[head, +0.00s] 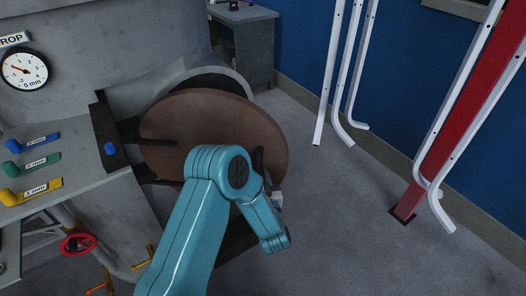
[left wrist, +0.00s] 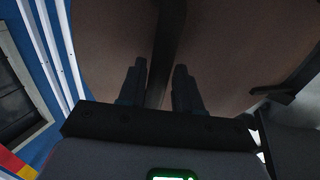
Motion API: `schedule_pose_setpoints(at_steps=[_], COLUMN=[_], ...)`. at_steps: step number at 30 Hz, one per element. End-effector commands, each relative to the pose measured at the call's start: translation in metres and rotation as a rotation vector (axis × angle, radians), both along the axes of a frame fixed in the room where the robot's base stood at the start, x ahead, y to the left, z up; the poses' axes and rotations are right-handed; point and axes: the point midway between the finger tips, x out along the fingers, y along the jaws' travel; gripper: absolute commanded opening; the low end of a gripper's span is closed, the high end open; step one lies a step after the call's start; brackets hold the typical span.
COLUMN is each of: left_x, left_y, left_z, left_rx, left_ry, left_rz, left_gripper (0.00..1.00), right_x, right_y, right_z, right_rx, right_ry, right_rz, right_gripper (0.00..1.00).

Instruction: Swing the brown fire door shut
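The brown fire door (head: 185,120) is a round plate hinged on the left of the round grey opening (head: 222,78). It stands swung out, with the dark mouth showing behind its upper right edge. A dark upright handle (head: 258,160) is near its right side. My left arm reaches in front of the door, and its gripper is mostly hidden there. In the left wrist view, the left gripper (left wrist: 160,75) has its fingers apart on either side of a dark bar (left wrist: 170,25), with the brown door (left wrist: 235,45) filling the background. Contact with the bar is unclear. My right gripper is not visible.
White bent tubes (head: 338,75) and a red post (head: 455,110) stand at right. A grey cabinet (head: 250,45) is behind. Floor at lower right is clear.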

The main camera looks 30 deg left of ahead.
Motion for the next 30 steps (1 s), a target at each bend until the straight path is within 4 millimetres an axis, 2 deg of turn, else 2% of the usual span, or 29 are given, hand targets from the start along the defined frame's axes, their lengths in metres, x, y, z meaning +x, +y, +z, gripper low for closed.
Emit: schedule_pose_setpoints(at_steps=[1, 2, 3, 10, 30], left_x=[0.0, -0.001, -0.001, 0.006, 0.071], left_y=[-0.001, -0.001, -0.001, 0.003, 0.039], left_z=[-0.001, -0.001, -0.001, -0.003, -0.004], left_rx=[0.0, 0.0, 0.0, -0.001, -0.001], left_ry=[0.001, 0.001, 0.001, -0.002, -0.002], left_rz=[-0.003, -0.003, -0.003, -0.003, 0.002], left_gripper=[0.15, 0.06, 0.0, 0.0, 0.0], right_x=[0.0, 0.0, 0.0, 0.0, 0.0], right_y=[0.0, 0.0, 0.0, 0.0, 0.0], right_z=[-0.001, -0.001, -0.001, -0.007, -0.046], right_rx=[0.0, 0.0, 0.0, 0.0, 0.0], right_ry=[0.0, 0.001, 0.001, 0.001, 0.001], right_rz=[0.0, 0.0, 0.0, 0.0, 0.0], right_gripper=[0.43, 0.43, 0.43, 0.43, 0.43])
